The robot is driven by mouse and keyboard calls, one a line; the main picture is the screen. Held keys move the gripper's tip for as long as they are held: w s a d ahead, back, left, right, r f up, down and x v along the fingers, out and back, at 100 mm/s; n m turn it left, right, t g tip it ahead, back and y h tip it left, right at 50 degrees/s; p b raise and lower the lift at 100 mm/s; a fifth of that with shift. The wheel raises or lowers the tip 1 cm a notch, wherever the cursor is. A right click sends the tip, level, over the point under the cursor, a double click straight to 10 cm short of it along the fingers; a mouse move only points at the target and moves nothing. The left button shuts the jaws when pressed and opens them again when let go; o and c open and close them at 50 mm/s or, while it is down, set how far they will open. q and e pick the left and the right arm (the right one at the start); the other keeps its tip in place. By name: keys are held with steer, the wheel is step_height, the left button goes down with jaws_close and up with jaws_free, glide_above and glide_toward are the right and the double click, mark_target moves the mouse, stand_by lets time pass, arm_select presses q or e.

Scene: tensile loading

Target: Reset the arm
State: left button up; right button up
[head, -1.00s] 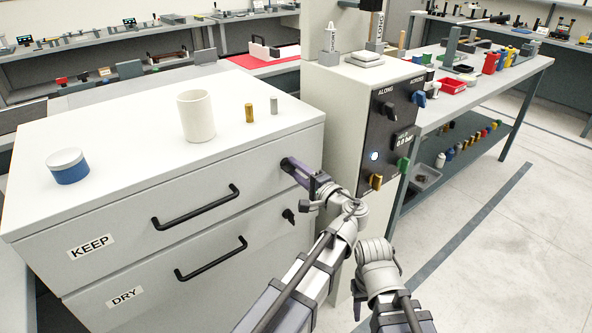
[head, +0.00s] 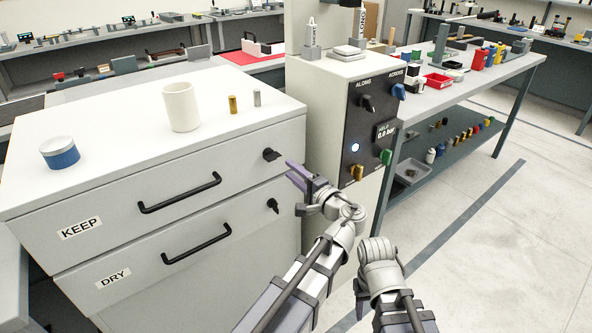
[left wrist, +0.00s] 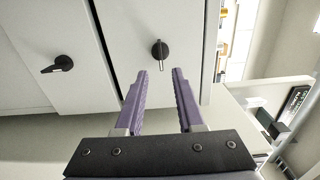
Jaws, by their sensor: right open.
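My left gripper (head: 298,172) is open and empty, its purple fingers in front of the grey cabinet (head: 290,240) and a little right of the black knob (head: 271,155) on the KEEP drawer. In the left wrist view the fingers (left wrist: 160,75) stand apart, with the KEEP knob (left wrist: 160,50) beyond their tips, not gripped. The DRY knob (left wrist: 60,65) points a different way there. Both drawers look closed in the head view. My right gripper (head: 362,294) is low at the right arm's end; its fingers are hard to make out.
A white cup (head: 181,107), a blue tin (head: 60,152), a brass cylinder (head: 233,104) and a grey cylinder (head: 257,97) stand on the cabinet top. A control box (head: 330,110) with knobs stands close right of my left gripper. The floor at right (head: 490,260) is clear.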

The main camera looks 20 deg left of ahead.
arm_select(q)
steer(key=s+a+f+n+g+h, duration=0.3)
steer(key=s+a+f+g, duration=0.2)
steer(key=f, duration=0.4)
steer(key=s+d+f+n+g+h, duration=0.5)
steer(key=s+d+f+h, duration=0.2)
steer(key=s+f+h, duration=0.5)
steer(key=s+d+r+m+p, duration=0.1)
steer(key=d+r+p, duration=0.3)
steer(key=r+p, duration=0.2)
steer(key=s+d+r+m+y+p, duration=0.1)
steer(key=s+d+r+p, duration=0.1)
steer(key=r+p, duration=0.5)
steer(key=s+d+r+m+g+y+p, duration=0.1)
steer(key=s+d+r+m+p, duration=0.1)
steer(key=d+r+p, duration=0.3)
step_height(320, 180, up, 2)
steer(key=p, duration=0.3)
steer(key=shift+d+r, duration=0.15)
steer(key=shift+d, duration=0.15)
